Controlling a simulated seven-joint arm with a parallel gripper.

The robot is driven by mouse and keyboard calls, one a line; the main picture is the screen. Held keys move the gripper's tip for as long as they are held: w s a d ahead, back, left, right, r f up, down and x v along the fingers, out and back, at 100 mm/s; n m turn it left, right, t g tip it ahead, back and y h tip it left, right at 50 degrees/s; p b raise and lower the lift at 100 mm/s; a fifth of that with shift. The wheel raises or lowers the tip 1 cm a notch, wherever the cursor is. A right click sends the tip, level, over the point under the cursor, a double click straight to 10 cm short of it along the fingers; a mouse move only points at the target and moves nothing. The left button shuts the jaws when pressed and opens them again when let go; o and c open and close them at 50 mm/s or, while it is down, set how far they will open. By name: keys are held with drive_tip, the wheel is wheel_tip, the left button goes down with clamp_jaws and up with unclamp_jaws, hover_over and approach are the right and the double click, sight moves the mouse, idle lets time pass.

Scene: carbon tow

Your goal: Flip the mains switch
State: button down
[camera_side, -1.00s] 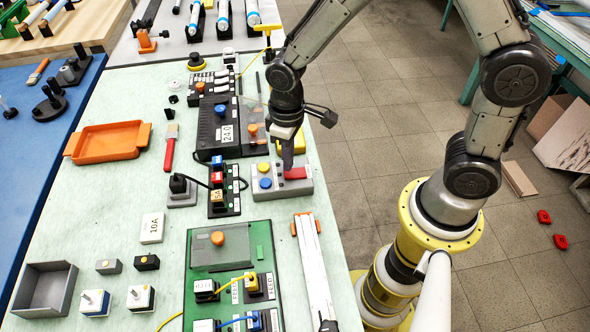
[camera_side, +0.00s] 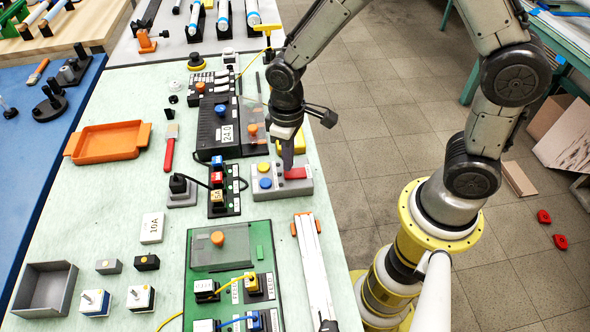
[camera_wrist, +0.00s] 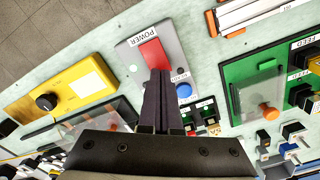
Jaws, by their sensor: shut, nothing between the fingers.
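The mains switch is a red rocker (camera_side: 295,173) on a grey box marked POWER (camera_side: 264,196). In the wrist view the red rocker (camera_wrist: 151,50) shows just beyond my fingertips, with a blue button (camera_wrist: 183,90) beside it. The side view also shows a yellow button (camera_side: 263,167) on the box. My gripper (camera_side: 287,170) is shut and empty, pointing down at the rocker's left end. In the wrist view my gripper (camera_wrist: 158,73) overlaps the rocker's near end and hides it. I cannot tell whether the fingertips touch the rocker, or which way it is tipped.
A yellow box with a black knob (camera_wrist: 47,102) stands close by. A black unit marked 24.0 (camera_side: 210,130) is to the left. A green board with cables (camera_side: 203,280) and a long rail (camera_side: 315,270) lie nearer the camera. An orange tray (camera_side: 108,141) sits further left.

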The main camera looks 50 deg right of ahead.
drive_tip(key=shift+f, duration=0.95)
idle(0.5)
drive_tip(key=shift+r, duration=3.6)
